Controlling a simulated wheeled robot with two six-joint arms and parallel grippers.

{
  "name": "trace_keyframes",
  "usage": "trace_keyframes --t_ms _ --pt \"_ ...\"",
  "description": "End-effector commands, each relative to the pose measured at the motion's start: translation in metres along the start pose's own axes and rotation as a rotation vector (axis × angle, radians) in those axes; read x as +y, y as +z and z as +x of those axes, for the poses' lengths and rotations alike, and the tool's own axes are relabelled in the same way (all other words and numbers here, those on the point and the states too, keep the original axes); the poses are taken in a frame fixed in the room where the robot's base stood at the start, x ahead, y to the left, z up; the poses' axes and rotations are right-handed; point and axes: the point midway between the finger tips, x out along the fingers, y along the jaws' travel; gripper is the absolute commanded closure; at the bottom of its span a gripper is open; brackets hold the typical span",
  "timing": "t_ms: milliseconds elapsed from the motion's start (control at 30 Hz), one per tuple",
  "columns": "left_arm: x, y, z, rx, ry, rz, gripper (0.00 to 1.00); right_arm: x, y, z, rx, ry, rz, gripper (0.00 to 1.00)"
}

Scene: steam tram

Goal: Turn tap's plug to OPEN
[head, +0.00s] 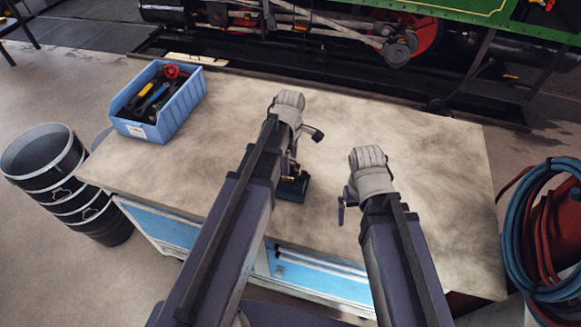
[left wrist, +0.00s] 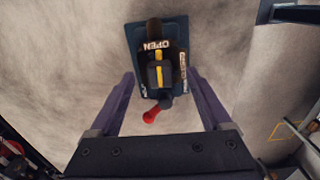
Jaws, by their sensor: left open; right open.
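The tap stands on a dark teal base (head: 292,190) on the bench, partly hidden behind my left arm in the head view. The left wrist view shows it from above: a teal plate (left wrist: 178,28), a dark plug with a yellow bar (left wrist: 159,75), and a red-tipped part (left wrist: 153,114) at its lower end. The word OPEN reads upside down near the bar's upper end; another label at right is unreadable. My left gripper (left wrist: 162,78) is open, its fingers on either side of the tap, with visible gaps. My right gripper (head: 342,208) is open and empty, right of the tap.
A blue bin (head: 185,112) of tools sits at the bench's back left. Black buckets (head: 60,180) stand left of the bench (head: 440,150), and blue and red hoses (head: 520,235) hang at right. The bench's right side is clear.

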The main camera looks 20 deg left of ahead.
Motion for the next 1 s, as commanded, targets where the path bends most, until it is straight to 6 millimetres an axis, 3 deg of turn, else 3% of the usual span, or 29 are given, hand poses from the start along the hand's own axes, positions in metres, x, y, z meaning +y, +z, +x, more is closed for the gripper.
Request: trace_keyframes --t_ms 600,1000 --pt "0.0 0.0 -0.044 0.0 0.0 0.0 0.18 0.004 0.003 -0.044 0.0 0.0 0.0 0.0" --pt "0.0 0.0 -0.046 0.0 0.0 0.0 0.18 0.004 0.003 -0.046 0.0 0.0 0.0 0.0"
